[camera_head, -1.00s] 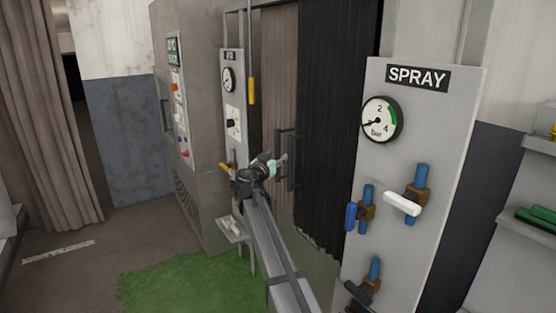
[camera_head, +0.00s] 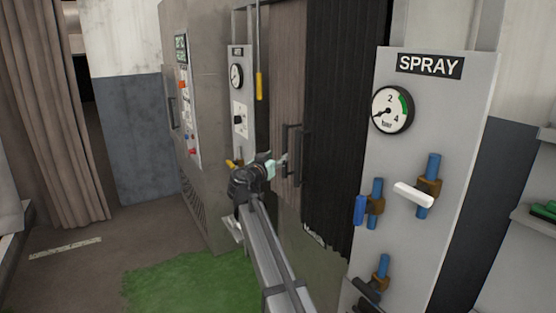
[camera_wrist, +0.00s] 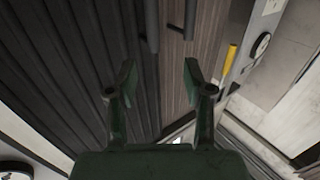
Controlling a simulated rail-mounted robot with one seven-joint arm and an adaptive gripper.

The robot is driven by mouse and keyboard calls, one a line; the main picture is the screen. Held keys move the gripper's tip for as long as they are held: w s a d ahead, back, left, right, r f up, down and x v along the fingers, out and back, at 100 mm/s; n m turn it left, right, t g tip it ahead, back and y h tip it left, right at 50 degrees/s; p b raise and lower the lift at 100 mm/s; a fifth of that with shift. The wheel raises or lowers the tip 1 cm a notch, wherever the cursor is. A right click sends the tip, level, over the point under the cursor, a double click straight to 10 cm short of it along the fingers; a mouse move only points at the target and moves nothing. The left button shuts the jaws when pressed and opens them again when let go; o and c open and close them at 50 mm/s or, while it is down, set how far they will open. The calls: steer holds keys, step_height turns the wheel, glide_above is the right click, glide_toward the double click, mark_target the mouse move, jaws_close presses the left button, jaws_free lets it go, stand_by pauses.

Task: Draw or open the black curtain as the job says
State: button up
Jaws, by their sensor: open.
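The black curtain (camera_head: 338,120) hangs in vertical folds right of centre, beside a brown curtain (camera_head: 285,85). In the wrist view the black curtain (camera_wrist: 60,70) fills the left and the brown curtain (camera_wrist: 175,75) the middle. Two dark upright handles stand where the curtains meet: the left one (camera_head: 285,150) and the right one (camera_head: 300,155). In the wrist view their ends show at the top (camera_wrist: 152,25). My gripper (camera_head: 277,164) is open and empty near the handles, slightly left of them in the head view. Its spread fingers (camera_wrist: 160,78) stand below the handle ends in the wrist view, apart from them.
A SPRAY panel (camera_head: 420,150) with a gauge and blue-handled valves stands at right. A narrow gauge panel (camera_head: 238,100), a hanging yellow pull (camera_head: 259,86) and a grey cabinet (camera_head: 205,180) stand left of the curtains. Green matting (camera_head: 190,285) covers part of the floor.

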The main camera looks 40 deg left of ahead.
steer(key=shift+b+v, duration=0.5)
steer(key=shift+v, duration=0.7)
steer(key=shift+f+b, duration=0.15)
steer(key=shift+b, duration=0.6)
